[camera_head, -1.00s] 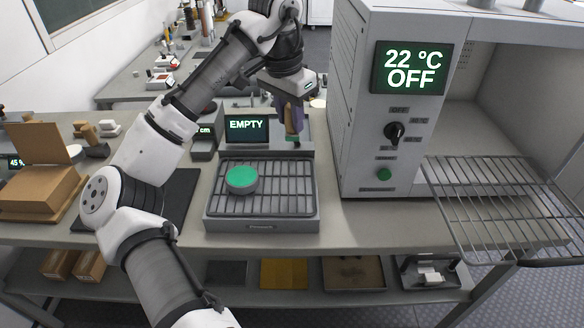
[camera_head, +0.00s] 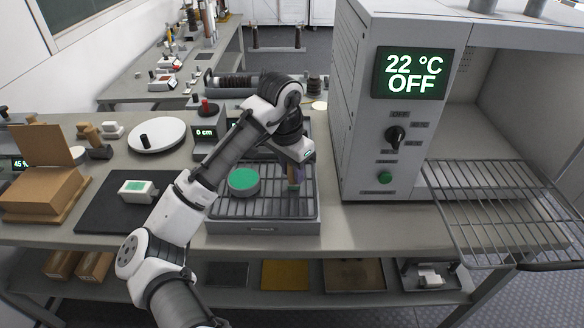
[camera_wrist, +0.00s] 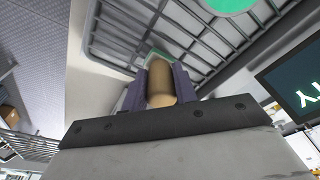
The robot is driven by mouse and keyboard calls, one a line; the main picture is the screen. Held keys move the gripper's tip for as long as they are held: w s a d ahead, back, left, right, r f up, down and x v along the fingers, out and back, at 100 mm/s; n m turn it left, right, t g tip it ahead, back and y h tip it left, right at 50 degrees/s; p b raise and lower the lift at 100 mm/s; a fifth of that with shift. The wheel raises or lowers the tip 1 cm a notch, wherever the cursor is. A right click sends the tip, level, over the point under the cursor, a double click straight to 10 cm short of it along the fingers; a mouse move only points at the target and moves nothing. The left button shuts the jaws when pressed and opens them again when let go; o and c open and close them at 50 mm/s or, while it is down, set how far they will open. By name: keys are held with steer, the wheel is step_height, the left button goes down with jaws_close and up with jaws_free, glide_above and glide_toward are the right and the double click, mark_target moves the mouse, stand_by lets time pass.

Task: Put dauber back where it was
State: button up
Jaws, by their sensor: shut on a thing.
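The dauber (camera_wrist: 160,88) shows in the wrist view as a tan, wood-like cylinder between two purple fingers, with a pale green edge at its far end. My gripper (camera_head: 295,180) is shut on it above the right part of a grey wire-rack tray (camera_head: 265,226). In the head view the dauber is small and partly covered by the fingers. Whether its lower end touches the rack I cannot tell.
A grey oven (camera_head: 362,120) reading 22 °C OFF stands right, with a wire shelf (camera_head: 500,205) sticking out. A white block with a green top (camera_head: 138,188) lies on a black mat (camera_head: 100,215) at left. My arm covers much of the display behind the tray.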

steer(key=o, duration=0.5)
steer(key=shift+f, duration=0.2)
steer(key=o, duration=0.5)
steer(key=r, duration=0.8)
steer(key=s+a+r+b, duration=0.1)
steer(key=r, duration=0.3)
steer(key=shift+s+a+r, duration=0.1)
steer(key=shift+r, duration=0.1)
